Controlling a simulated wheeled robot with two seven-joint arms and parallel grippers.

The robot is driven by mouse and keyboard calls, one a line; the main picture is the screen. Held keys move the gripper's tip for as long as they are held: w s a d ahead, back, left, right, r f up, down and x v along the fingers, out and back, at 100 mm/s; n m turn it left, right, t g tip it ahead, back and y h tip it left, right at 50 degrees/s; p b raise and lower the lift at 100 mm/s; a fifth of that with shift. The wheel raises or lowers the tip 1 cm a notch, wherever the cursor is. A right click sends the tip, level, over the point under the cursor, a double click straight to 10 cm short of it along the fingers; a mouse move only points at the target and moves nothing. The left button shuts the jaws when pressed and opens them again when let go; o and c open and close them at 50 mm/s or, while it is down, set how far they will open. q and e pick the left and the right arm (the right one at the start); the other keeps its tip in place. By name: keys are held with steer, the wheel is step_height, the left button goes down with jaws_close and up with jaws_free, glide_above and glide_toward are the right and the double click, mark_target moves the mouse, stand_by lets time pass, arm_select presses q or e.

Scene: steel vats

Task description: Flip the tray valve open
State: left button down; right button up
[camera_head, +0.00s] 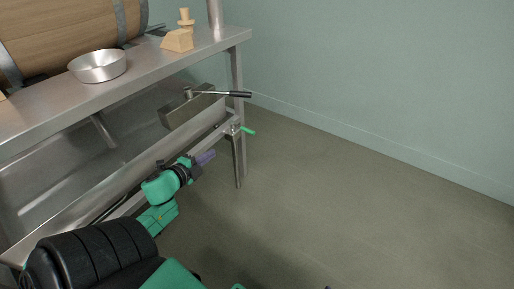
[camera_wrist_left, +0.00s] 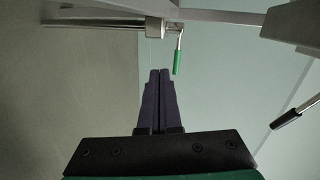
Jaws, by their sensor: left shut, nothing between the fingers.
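The tray valve (camera_head: 236,128) is at the right end of the long steel tray (camera_head: 65,225), under the table. Its green handle (camera_head: 248,131) sticks out to the right, sloping slightly down. In the left wrist view the green handle (camera_wrist_left: 178,58) is beyond my fingertips and a little right of them. My left gripper (camera_head: 210,155) is shut and empty, with dark purple fingers. It is below and left of the valve in the head view, apart from it. The same gripper (camera_wrist_left: 160,72) shows in the left wrist view with its fingers together. My right gripper is not in view.
A steel box (camera_head: 188,110) with a black-handled lever (camera_head: 232,94) is above the tray. The lever also shows in the left wrist view (camera_wrist_left: 287,118). The steel table (camera_head: 150,75) carries a barrel (camera_head: 70,35), a metal pan (camera_head: 98,66) and wooden pieces (camera_head: 178,40). Floor right of the table is clear.

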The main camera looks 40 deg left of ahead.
arm_select(q)
steer(key=w+d+r+m+t+h+b, duration=0.1)
steer(key=w+d+r+m, duration=0.1)
steer(key=b, duration=0.4)
glide_toward(246, 131)
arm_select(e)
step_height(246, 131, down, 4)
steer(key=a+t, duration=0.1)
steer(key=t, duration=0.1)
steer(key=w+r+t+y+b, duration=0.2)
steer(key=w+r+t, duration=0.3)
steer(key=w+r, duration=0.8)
arm_select(q)
steer(key=w, duration=0.2)
steer(key=w+f, duration=0.1)
steer(key=w, duration=0.2)
steer(key=shift+w+a+f, duration=0.15)
steer(key=shift+w, duration=0.1)
steer(key=shift+w+f+b, duration=0.1)
steer(key=shift+w+b, duration=0.45)
steer(key=shift+w, duration=0.05)
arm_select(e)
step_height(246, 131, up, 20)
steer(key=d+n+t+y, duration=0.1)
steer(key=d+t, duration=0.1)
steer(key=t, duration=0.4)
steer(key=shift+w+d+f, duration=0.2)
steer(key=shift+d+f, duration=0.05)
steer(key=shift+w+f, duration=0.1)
